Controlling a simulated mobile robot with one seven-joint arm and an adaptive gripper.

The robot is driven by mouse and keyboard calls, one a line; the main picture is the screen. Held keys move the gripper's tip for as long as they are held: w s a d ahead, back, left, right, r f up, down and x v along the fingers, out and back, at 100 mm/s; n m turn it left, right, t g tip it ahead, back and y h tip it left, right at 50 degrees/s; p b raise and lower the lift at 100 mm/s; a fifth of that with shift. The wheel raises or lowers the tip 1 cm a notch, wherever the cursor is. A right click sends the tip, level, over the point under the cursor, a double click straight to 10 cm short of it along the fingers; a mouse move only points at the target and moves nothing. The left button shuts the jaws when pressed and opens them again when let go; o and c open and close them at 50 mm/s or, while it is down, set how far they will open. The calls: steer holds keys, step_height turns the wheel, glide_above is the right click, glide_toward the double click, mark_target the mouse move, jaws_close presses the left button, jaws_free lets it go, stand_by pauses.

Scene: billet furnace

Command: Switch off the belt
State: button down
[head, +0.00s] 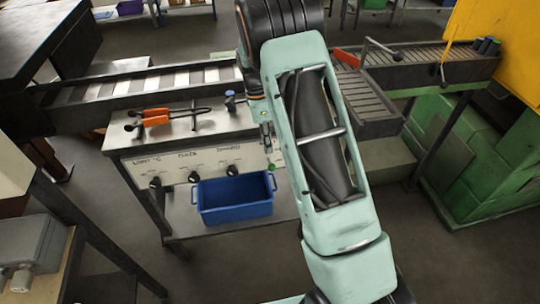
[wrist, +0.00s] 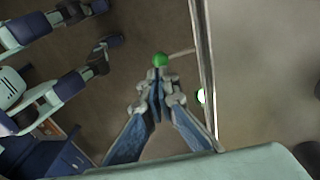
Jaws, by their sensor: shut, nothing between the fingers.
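The control panel (head: 215,163) is a pale sloped front with several black knobs and small printed labels. A green button (head: 272,167) sits at its right end. It also shows as a round green cap in the wrist view (wrist: 160,59). My gripper (head: 267,146) is close above this button, partly hidden by my arm. In the wrist view my gripper (wrist: 158,76) has its fingertips together, with nothing between them, right at the green cap. I cannot tell whether they touch it. The belt (head: 150,84) with pale slats runs behind the panel.
A blue bin (head: 235,198) stands on the shelf under the panel. Orange-handled tools (head: 155,117) lie on the panel's top. A second slatted conveyor (head: 370,105) and a green machine (head: 470,150) are at right. A grey box (head: 30,245) is at lower left.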

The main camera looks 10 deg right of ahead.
mark_target(271, 165)
steer(key=shift+s+d+f+p, duration=0.15)
steer(key=shift+s+f+p, duration=0.05)
steer(key=shift+f, duration=1)
steer(key=shift+s+d+f+p, duration=0.1)
steer(key=shift+s+f+p, duration=0.1)
steer(key=shift+f, duration=0.95)
steer(key=shift+f, duration=0.1)
steer(key=shift+s+t+b, duration=0.2)
steer(key=shift+t+b, duration=0.1)
steer(key=shift+b, duration=0.3)
